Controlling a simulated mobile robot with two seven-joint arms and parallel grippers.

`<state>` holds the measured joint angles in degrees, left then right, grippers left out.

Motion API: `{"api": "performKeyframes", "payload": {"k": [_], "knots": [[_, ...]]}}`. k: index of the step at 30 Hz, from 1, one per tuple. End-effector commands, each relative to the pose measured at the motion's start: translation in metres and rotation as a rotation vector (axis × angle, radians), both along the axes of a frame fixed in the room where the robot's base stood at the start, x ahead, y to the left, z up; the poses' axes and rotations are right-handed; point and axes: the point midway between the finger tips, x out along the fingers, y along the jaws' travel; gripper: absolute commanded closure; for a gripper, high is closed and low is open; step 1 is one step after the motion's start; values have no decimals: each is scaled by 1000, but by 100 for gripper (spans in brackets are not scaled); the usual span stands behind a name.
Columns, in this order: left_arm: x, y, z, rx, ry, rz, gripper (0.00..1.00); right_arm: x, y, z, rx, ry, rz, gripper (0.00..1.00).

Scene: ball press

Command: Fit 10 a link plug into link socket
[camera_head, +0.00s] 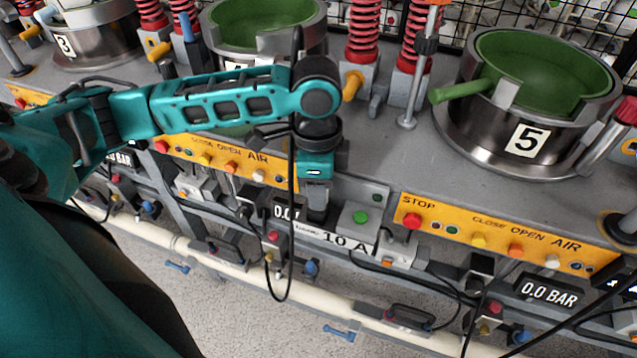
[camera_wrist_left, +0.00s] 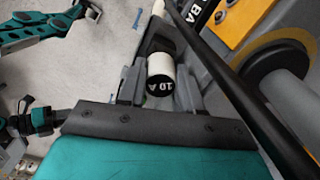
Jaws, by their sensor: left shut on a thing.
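My left gripper (camera_head: 316,206) points down in front of the bench's front edge, just above and left of a white plate marked 10 A (camera_head: 345,243). In the left wrist view its two fingers are closed on a white cylindrical plug (camera_wrist_left: 160,65) with a black end face marked 10 A. The plug lies between the fingers, its marked end towards the camera. In the head view the plug is hidden by the gripper. I cannot make out the socket opening, or whether the plug touches it.
A yellow control panel (camera_head: 500,235) with buttons lies right of the gripper, and another (camera_head: 215,158) lies left. A black cable (camera_head: 291,250) hangs past the gripper. Press pot 5 (camera_head: 525,140) stands behind right.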

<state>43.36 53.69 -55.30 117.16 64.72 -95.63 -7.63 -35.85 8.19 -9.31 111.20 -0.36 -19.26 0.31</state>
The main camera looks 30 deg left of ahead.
Motion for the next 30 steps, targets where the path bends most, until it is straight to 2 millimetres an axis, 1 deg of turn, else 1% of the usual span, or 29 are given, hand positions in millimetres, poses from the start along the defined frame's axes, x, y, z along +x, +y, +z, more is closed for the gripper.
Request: {"api": "performKeyframes", "payload": {"k": [2, 3, 12, 20, 23, 26, 30], "knots": [[-1, 0, -2, 0, 4, -1, 96, 0, 0, 0, 0, 0, 0, 62], [-1, 0, -2, 0, 4, 0, 65, 0, 0, 0, 0, 0, 0, 62], [-1, 0, -3, 1, 4, 1, 36, 0, 0, -1, 0, 0, 0, 62], [0, 1, -2, 4, 1, 5, 36, 0, 0, -1, 0, 0, 0, 62], [1, 2, 4, 3, -2, 6, 36, 0, 0, -1, 0, 1, 0, 62], [2, 2, 20, 2, -9, 6, 36, 0, 0, -1, 0, 1, 0, 62], [2, 1, 53, 0, -16, 4, 36, 0, 0, 0, 0, 0, 0, 62]]}}
